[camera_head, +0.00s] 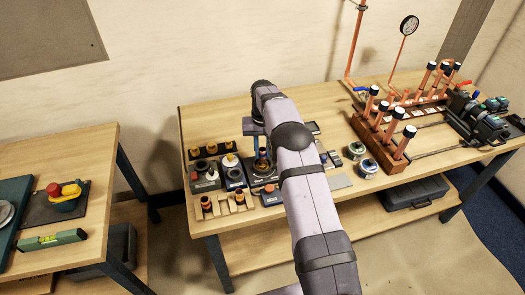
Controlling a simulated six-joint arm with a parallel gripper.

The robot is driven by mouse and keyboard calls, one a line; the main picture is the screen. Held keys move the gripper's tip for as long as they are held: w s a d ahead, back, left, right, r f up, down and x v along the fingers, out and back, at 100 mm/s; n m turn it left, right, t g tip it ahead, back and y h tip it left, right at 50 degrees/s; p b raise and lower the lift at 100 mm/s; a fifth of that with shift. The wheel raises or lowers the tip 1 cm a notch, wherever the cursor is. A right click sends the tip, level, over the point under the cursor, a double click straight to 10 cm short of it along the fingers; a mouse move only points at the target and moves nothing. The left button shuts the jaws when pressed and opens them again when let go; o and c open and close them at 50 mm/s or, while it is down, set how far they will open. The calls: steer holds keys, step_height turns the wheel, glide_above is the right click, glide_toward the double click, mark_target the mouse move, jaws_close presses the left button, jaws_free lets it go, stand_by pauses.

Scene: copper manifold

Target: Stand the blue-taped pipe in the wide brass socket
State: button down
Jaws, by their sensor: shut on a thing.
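My gripper (257,140) points down over the left part of the workbench, partly hidden behind my own arm. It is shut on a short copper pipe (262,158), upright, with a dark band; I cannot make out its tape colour. The pipe's lower end is over or in a dark socket block (264,172); whether it is seated is too small to tell. More dark socket blocks stand to its left, one in the middle (235,175) and one at the far left (204,179). Which holds the wide brass socket is unclear.
A wooden rack (228,207) with short dark-topped pipes lies in front of the blocks. Two round tins (368,168) stand right of my arm. A wooden manifold stand (378,148) with tall black-capped copper pipes fills the right side. A second table (95,155) stands left.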

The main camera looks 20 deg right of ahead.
mark_target(263, 157)
steer(key=shift+f, duration=0.15)
steer(key=shift+f+b, duration=0.75)
steer(key=shift+f, duration=0.3)
steer(key=shift+f+b, duration=0.35)
steer(key=shift+f, duration=0.15)
stand_by(1.2)
steer(key=c, duration=1.8)
jaws_free()
steer(key=shift+r, duration=0.1)
steer(key=shift+r+p, duration=3.65)
steer(key=shift+r, duration=1.85)
